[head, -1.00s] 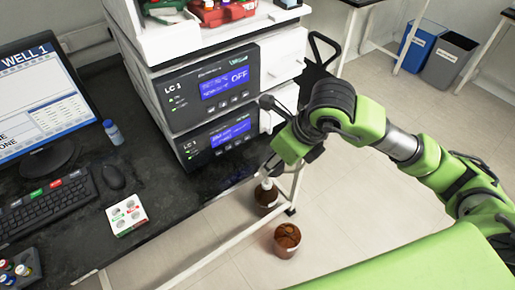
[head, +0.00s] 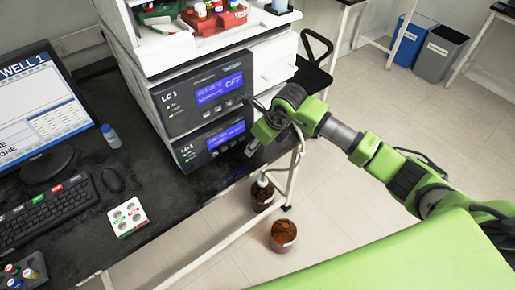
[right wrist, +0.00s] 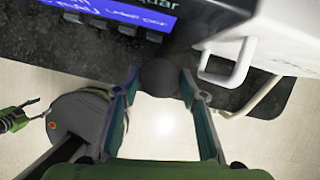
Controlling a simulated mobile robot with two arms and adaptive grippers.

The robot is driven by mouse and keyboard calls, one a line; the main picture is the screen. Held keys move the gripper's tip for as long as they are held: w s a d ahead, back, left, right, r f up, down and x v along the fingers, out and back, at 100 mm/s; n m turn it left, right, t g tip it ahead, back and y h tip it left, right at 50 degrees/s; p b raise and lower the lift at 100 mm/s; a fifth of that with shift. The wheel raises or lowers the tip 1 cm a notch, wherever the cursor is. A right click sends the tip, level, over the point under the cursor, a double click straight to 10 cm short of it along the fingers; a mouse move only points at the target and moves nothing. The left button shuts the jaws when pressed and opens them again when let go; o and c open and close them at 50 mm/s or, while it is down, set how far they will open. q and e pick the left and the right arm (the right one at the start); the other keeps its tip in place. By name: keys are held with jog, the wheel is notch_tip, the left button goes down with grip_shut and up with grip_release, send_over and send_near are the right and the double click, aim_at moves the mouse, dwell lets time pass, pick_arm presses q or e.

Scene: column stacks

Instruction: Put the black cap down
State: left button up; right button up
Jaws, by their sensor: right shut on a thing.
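The black cap (right wrist: 160,77) is between the two fingertips of my right gripper (right wrist: 160,84) in the right wrist view. The fingers are shut on its sides. Behind it in that view are the dark counter and, just below, the pale floor. In the head view my right gripper (head: 252,148) is at the counter edge, beside the lower instrument's right front corner. The cap is too small and dark there to make out.
The stacked LC instruments (head: 205,95) stand close to the gripper. A white handle (right wrist: 228,65) sticks out nearby. Two brown bottles (head: 262,196) (head: 283,235) are on the floor below. The black counter (head: 165,190) has bare room in front of the instruments.

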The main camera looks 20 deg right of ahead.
aim_at(259, 147)
notch_tip(259, 147, down, 3)
jog(key=shift+w+f+p, duration=0.1)
jog(key=shift+w+p, duration=0.05)
jog(key=shift+p, duration=0.55)
jog(key=shift+f, duration=0.15)
jog(key=shift+f, duration=0.1)
jog(key=shift+f+b, duration=0.15)
jog(key=shift+b, duration=0.15)
jog(key=o, duration=0.8)
jog(key=shift+r, duration=0.2)
jog(key=shift+r+p, duration=0.2)
jog(key=shift+p, duration=0.15)
jog(key=b+v, duration=0.1)
jog(key=v, duration=1.1)
jog(key=shift+d+f+b, duration=0.1)
jog(key=shift+b, duration=0.25)
